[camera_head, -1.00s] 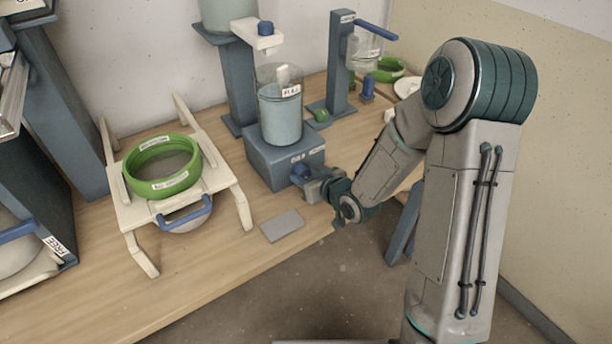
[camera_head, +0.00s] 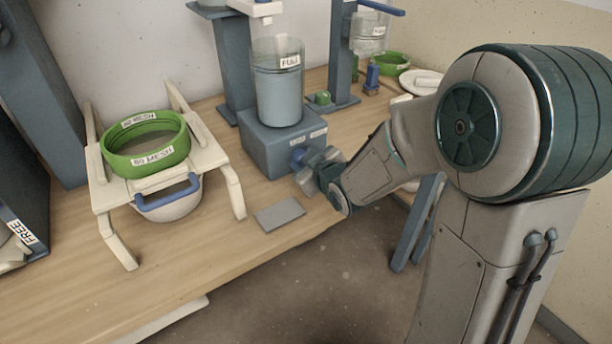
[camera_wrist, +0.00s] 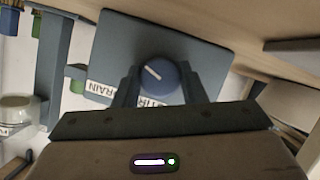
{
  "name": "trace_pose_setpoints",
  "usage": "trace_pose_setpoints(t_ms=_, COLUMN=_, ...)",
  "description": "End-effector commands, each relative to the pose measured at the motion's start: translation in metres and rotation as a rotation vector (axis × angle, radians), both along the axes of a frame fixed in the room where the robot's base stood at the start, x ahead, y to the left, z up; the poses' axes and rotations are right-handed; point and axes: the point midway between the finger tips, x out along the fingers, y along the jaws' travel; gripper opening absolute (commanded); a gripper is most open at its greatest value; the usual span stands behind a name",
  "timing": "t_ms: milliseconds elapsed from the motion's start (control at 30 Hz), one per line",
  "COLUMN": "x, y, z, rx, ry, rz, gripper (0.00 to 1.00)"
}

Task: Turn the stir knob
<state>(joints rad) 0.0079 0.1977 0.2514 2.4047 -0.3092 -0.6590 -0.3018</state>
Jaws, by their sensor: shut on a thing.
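The stir knob (camera_wrist: 160,78) is a round blue dial with a white pointer line. It sits on the front of the blue-grey stirrer base (camera_head: 262,150), and it also shows in the head view (camera_head: 298,157), partly behind my gripper. In the wrist view the pointer slants toward the upper left. My gripper (camera_wrist: 162,90) is shut on the knob, one finger on each side. A label reading "STIR", partly covered, is by the knob, and a "DRAIN" label (camera_wrist: 101,89) is beside it. A clear container (camera_head: 278,85) marked "FULL" stands on the base.
A grey flat plate (camera_head: 279,214) lies on the bench in front of the base. To the left, a cream stand (camera_head: 112,196) holds a green sieve (camera_head: 118,160) above a bowl with a blue handle (camera_head: 166,193). Bare wood (camera_head: 60,300) is at the front left.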

Motion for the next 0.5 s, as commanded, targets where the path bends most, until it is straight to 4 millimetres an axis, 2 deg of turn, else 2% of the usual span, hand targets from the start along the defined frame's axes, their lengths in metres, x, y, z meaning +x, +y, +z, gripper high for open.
trace_pose_setpoints(t_ms=33, x=-0.0003, y=0.0008, z=-0.0082, rx=-0.025, ry=-0.021, rz=0.001, gripper=0.15)
trace_pose_setpoints(t_ms=500, x=-0.0010, y=0.0015, z=-0.0097, rx=-0.264, ry=-0.184, rz=0.000, gripper=0.15)
